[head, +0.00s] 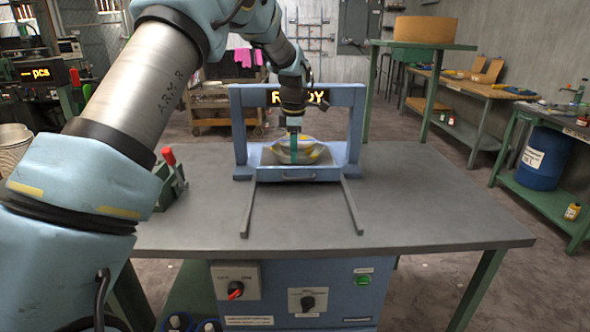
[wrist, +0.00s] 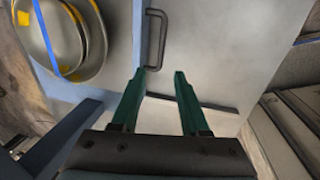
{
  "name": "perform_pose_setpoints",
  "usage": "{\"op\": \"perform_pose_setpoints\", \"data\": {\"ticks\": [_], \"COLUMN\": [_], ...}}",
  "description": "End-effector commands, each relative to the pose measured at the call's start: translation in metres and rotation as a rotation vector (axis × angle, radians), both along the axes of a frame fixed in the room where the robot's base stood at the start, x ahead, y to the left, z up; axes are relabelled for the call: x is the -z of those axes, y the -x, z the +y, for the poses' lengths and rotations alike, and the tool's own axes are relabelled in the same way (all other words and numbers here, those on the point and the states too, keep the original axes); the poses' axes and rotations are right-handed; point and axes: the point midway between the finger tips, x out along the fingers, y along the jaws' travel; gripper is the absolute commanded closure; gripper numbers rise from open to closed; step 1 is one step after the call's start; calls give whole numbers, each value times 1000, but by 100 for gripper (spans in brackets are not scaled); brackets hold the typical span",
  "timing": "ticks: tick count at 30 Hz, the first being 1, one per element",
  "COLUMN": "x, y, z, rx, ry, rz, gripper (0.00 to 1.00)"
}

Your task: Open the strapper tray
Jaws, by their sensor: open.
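The strapper tray (head: 275,174) is a light blue tray inside the blue frame of the strapper (head: 240,125) on the table. Its dark handle (wrist: 155,40) is on its front face; it also shows in the head view (head: 298,178). A stack of metal bowls (wrist: 72,35) with yellow patches and a blue strap lies in the tray. My gripper (wrist: 160,72) is open and empty, with green fingers pointing toward the handle. The near end of the handle shows just beyond and between the fingertips; I cannot tell whether they touch. In the head view my gripper (head: 294,158) hides part of the bowls.
Two rails (head: 351,205) run forward from the tray over the grey table (head: 430,200). The table is clear to the right. A green device with a red knob (head: 169,178) stands at the left. A panel with a red switch (head: 235,290) is below the table edge.

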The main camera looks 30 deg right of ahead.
Motion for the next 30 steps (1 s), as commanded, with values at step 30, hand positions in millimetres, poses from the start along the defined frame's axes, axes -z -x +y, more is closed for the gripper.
{"op": "perform_pose_setpoints", "data": {"ticks": [30], "x": [82], "y": [-13], "z": [-6], "rx": [1], "ry": [1], "rz": [0], "gripper": [71]}}
